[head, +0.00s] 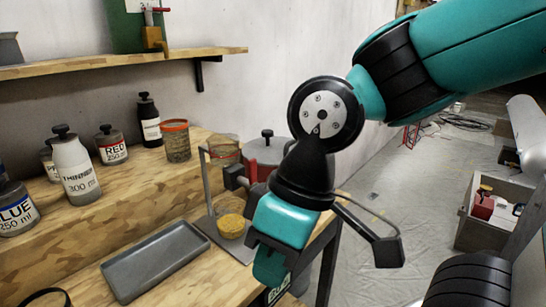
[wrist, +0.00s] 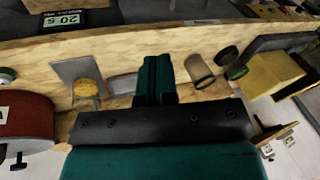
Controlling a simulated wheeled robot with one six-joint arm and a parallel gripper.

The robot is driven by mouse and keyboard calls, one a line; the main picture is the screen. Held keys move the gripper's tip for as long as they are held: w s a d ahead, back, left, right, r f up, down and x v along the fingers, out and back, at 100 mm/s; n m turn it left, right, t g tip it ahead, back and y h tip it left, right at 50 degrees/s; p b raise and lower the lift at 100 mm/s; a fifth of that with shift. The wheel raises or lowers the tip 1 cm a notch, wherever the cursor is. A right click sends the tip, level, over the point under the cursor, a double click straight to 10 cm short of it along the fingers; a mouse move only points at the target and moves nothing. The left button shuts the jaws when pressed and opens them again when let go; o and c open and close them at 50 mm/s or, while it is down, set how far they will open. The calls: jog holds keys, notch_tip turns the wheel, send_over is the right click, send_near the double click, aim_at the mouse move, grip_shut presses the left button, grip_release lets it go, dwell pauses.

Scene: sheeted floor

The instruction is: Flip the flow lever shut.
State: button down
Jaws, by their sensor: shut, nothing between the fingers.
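I cannot surely identify the flow lever. A small red handle (head: 160,9) shows by the green board on the wall shelf, cut by the top edge of the head view. Another red and black fitting (head: 240,174) stands beside the upright of the small stand, partly behind my arm. My gripper (head: 270,266) points down by the bench's front edge, away from both red parts. In the wrist view its fingers (wrist: 155,78) are together and hold nothing.
A grey tray (head: 155,262) lies on the bench. A crate (head: 490,215) is on the sheeted floor at right.

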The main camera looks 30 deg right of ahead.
jog(key=w+a+r+m+t+h+p, duration=0.1)
jog(key=w+a+r+m+h+p, duration=0.1)
jog(key=w+r+h+p, duration=0.6)
jog(key=w+r+m+p, duration=0.1)
jog(key=w+r+p, duration=0.3)
jog(key=w+p, duration=0.3)
jog(key=shift+w+a+p, duration=0.3)
jog(key=shift+w+p, duration=0.1)
jog(key=shift+w, duration=0.3)
jog(key=p, duration=0.4)
send_over(250, 187)
jog(key=a, duration=0.2)
jog(key=shift+s+f, duration=0.15)
jog(key=shift+f, duration=2.15)
jog(key=shift+s+f, duration=0.15)
jog(key=shift+f, duration=2.1)
